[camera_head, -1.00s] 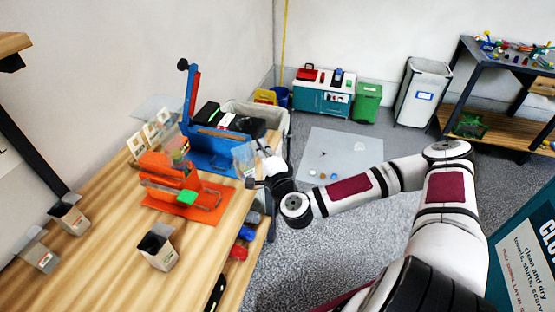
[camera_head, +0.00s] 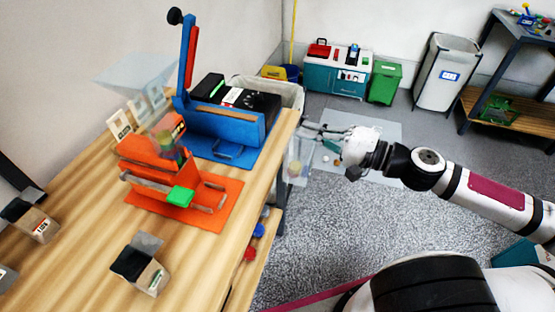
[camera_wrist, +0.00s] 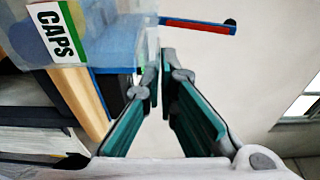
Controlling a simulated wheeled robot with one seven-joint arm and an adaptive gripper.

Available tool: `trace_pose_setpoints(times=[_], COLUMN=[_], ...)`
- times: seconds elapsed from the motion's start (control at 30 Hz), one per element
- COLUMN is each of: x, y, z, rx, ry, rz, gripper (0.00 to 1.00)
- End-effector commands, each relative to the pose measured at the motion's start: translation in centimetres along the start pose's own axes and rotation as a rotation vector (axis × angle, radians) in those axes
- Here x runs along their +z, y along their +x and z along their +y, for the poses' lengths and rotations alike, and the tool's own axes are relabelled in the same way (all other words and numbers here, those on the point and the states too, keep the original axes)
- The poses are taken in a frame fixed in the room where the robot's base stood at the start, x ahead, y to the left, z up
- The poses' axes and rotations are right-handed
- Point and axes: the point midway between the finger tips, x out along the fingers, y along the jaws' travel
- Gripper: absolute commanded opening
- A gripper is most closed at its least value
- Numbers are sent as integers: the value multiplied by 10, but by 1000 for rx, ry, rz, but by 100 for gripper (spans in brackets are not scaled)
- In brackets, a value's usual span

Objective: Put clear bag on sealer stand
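A clear bag (camera_head: 297,160) with small coloured contents hangs upright off the bench's right edge, over the floor. In the wrist view the bag (camera_wrist: 115,45) fills the upper left, with a green and white CAPS label. My gripper (camera_head: 318,132) has its teal-padded fingers (camera_wrist: 160,58) close together at the bag's edge and appears shut on it. A blue sealer (camera_head: 222,132) with a raised lever stands on a blue base at the back of the bench. An orange stand (camera_head: 152,170) with a green block (camera_head: 180,196) stands in front of it. I cannot tell which one is the sealer stand.
The wooden bench (camera_head: 85,240) carries pouches (camera_head: 138,272) near its front and cards (camera_head: 120,124) behind the orange stand. A clear funnel-like piece (camera_head: 135,75) rises above that stand. A bin (camera_head: 288,90) stands behind the bench. Open floor lies to the right.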

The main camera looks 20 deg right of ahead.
Motion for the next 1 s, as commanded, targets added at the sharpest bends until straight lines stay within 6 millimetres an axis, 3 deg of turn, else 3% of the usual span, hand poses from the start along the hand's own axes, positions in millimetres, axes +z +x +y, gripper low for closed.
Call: trace_pose_setpoints(times=[0.2, 0.37, 0.53, 1.0], x=[25, 31, 14, -58], y=[-24, -28, -6, 76], z=[-1, -3, -1, 7], rx=[5, 6, 5, 6], ry=[1, 1, 1, 2], rz=[-123, -158, -165, -161], gripper=[0, 0, 0, 0])
